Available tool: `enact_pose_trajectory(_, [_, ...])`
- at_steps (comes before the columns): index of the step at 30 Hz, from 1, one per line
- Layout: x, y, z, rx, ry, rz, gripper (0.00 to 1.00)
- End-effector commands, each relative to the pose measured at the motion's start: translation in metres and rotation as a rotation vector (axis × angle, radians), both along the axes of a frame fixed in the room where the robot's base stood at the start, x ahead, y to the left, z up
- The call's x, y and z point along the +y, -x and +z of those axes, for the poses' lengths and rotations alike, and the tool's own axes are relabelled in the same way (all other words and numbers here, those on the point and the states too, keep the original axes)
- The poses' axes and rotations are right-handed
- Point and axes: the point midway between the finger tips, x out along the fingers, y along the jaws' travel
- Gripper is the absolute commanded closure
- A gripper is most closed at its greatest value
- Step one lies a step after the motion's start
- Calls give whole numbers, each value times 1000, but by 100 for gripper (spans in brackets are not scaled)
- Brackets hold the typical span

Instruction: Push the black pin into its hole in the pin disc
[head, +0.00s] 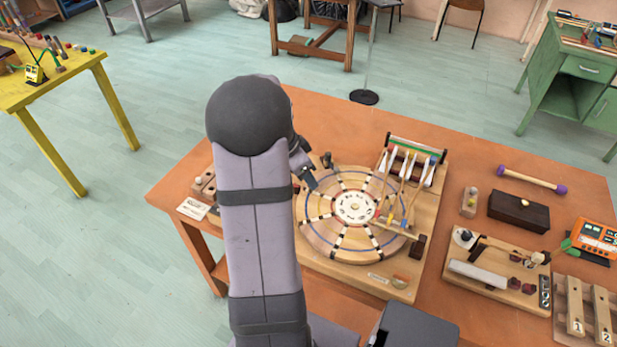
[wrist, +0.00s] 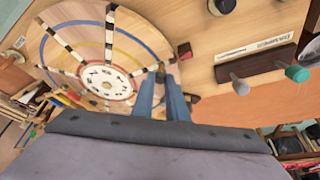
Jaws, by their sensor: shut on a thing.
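The pin disc (head: 322,236) is a round wooden plate with coloured rings, a white numbered centre and rows of black and white pins like spokes. It also shows in the wrist view (wrist: 132,38). My gripper (head: 311,183) is low at the disc's far left rim in the head view. In the wrist view my gripper's fingers (wrist: 161,76) are close together, with their tips over the disc's edge. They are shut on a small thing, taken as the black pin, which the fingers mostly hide. I cannot tell whether it touches a hole.
A rack with mallets (head: 408,165) stands on the board behind the disc, and mallets reach over its right side. In the wrist view a dark bar (wrist: 256,62) with grey and green-topped pegs lies near the fingers. A dark box (head: 518,212) is further right.

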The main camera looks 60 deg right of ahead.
Motion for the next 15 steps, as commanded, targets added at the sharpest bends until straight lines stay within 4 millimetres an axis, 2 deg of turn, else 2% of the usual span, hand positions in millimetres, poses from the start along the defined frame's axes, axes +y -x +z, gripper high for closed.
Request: enact_pose_trajectory(15, [0,0,-6,0,0,0,100])
